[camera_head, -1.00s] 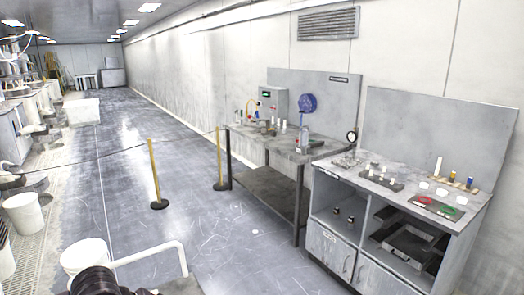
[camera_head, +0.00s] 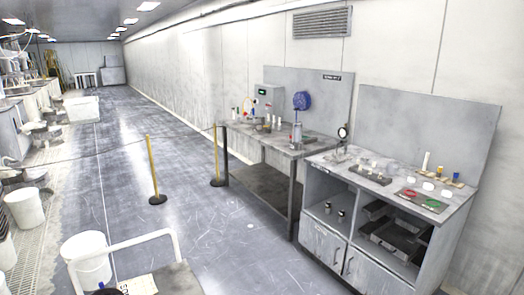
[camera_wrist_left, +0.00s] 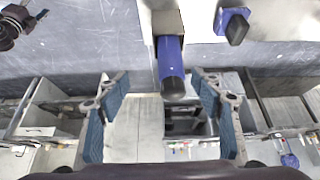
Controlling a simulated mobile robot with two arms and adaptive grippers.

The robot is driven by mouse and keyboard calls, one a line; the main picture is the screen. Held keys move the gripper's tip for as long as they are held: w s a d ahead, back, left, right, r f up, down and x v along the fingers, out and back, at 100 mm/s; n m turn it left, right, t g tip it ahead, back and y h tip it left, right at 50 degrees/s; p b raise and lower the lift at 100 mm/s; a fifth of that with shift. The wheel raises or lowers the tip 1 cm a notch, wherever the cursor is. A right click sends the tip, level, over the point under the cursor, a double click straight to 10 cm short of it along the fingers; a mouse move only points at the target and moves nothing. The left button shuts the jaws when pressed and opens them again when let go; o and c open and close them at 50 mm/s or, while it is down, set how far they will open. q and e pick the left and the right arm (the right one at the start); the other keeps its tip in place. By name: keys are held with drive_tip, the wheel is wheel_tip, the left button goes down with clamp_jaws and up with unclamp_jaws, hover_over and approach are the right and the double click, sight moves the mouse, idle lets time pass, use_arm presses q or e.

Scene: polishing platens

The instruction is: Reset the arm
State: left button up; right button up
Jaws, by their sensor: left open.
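My left gripper (camera_wrist_left: 166,115) shows in the left wrist view with its two blue-padded fingers spread wide. It is open. A blue cylinder with a dark end (camera_wrist_left: 171,62) appears between and above the fingertips in that picture, with clear space to both fingers. I cannot tell its distance from the gripper. In the head view, only a small dark part shows at the bottom edge, and I cannot tell whether it belongs to my left arm. My right gripper is not in view.
A white-railed cart (camera_head: 128,243) stands close in front, with a blue item (camera_head: 92,269) on it. A white bucket (camera_head: 86,252) is beside it. A workbench (camera_head: 265,140) and a cabinet (camera_head: 330,240) line the right wall. Yellow posts (camera_head: 153,170) stand on the open floor.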

use_arm(q)
drive_tip(key=s+d+f+n+t, duration=0.1)
drive_tip(key=s+d+f+n, duration=0.2)
drive_tip(key=s+f, duration=0.25)
drive_tip(key=s+a+f+n+y, duration=0.2)
drive_tip(key=s+a+f+n, duration=0.1)
drive_tip(key=s+a, duration=0.3)
drive_tip(key=s+a+f+n+y, duration=0.2)
drive_tip(key=s+a+n+y, duration=0.15)
drive_tip(key=s, duration=0.35)
drive_tip(key=s+f+g+b, duration=0.25)
drive_tip(key=f+b, duration=0.35)
drive_tip(key=f, duration=2.8)
drive_tip(key=s+a+f+b, duration=0.1)
drive_tip(key=s+f+b, duration=0.1)
drive_tip(key=s+f, duration=0.6)
drive_tip(key=s+a+f+b, duration=0.2)
drive_tip(key=s+f, duration=0.7)
drive_tip(key=f, duration=0.2)
drive_tip(key=shift+a+m+g, duration=0.3)
drive_tip(key=shift+m+g, duration=0.05)
drive_tip(key=shift+g, duration=0.1)
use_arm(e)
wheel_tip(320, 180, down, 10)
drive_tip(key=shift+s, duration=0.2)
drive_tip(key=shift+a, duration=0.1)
